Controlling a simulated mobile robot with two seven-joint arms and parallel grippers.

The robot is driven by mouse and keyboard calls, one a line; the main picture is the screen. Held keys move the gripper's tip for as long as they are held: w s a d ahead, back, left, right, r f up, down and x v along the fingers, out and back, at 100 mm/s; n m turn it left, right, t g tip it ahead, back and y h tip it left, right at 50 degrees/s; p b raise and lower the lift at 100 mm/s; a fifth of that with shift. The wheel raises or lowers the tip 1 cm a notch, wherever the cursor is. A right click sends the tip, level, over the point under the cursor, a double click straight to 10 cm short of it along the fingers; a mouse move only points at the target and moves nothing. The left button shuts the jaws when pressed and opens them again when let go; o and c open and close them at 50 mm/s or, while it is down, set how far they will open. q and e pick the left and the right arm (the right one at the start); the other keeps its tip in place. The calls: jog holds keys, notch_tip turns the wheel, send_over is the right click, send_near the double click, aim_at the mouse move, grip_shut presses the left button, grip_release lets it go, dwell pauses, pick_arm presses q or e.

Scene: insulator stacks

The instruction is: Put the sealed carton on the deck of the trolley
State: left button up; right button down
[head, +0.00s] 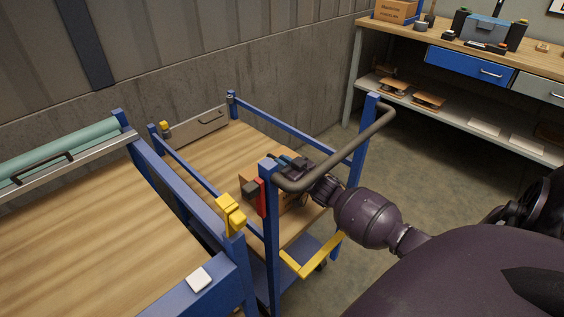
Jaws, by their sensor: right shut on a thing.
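The trolley (208,163) has a wooden deck, blue corner posts and a grey push handle (345,149). The brown sealed carton (254,165) is over the near right part of the deck, partly hidden by a blue post, the handle and my right gripper. My right gripper (287,168) reaches in from the right, beyond the handle, and is shut on the carton. I cannot tell whether the carton's base touches the deck. My left gripper is not in view.
A wood-topped bench (85,225) with blue edging stands close on the left. The post and handle stand close around my right wrist. The far part of the deck is mostly clear.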

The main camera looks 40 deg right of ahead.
jog(key=shift+w+r, duration=0.1)
jog(key=shift+r, duration=0.05)
jog(key=c, duration=1.5)
grip_release()
jog(key=o, duration=0.3)
jog(key=shift+f, duration=0.2)
jog(key=shift+o, duration=0.2)
jog(key=shift+r, duration=0.1)
jog(key=shift+s, duration=0.2)
jog(key=s+p, duration=0.2)
jog(key=s, duration=1)
jog(key=s+a+f+g, duration=0.1)
jog(key=s+a+f, duration=0.1)
jog(key=s, duration=0.1)
jog(key=s+a+f+g, duration=0.1)
jog(key=s+a+f, duration=0.1)
jog(key=s+a, duration=0.1)
jog(key=s+a+f+g+h, duration=0.1)
jog(key=s+a+f, duration=0.1)
jog(key=s+a, duration=0.1)
jog(key=shift+s+a+f, duration=0.15)
jog(key=shift+s+f, duration=0.05)
jog(key=shift+s, duration=0.4)
jog(key=s+a+g, duration=0.4)
jog(key=s+a, duration=0.5)
jog(key=s, duration=0.2)
jog(key=shift+s+a+f+n, duration=0.25)
jog(key=shift+s+f+n, duration=0.05)
jog(key=shift+f, duration=0.1)
